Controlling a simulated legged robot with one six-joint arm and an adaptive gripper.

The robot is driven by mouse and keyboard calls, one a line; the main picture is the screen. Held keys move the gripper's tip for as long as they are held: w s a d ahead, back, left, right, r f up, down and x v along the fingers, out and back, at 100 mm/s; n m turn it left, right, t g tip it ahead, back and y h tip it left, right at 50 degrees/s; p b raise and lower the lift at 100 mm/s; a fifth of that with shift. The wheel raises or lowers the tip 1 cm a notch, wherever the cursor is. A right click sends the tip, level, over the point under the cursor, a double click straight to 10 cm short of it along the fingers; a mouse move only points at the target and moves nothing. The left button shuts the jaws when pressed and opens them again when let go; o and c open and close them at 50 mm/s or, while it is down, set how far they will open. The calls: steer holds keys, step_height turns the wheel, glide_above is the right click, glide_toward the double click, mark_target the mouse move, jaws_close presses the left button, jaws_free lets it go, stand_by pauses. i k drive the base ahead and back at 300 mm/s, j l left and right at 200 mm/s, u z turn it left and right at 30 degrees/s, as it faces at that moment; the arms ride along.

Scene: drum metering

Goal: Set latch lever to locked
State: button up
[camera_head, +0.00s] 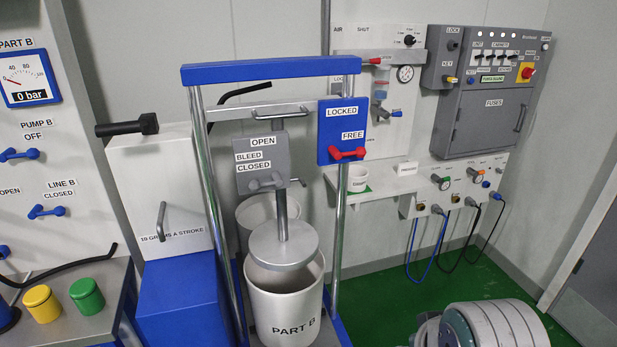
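The latch lever (347,154) is a red handle on a blue plate (335,125), fixed at the right post of the blue-topped frame. The plate has the label LOCKED (342,112) at its top and FREE (353,135) lower down. The lever lies roughly level, just below the FREE label and well below LOCKED. My gripper is not in view. A grey, ribbed rounded part of what looks like my arm (495,326) shows at the bottom right, apart from the latch plate.
The frame's blue crossbar (270,69) spans above the latch. A grey bleed plate (262,163) with its own lever sits to the left. Below stands the PART B drum (287,312) with a round follower plate (284,245). A shelf (385,187) with a cup is behind right.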

mark_target(360, 152)
steer(key=i+l+u, duration=0.15)
steer(key=i, duration=0.75)
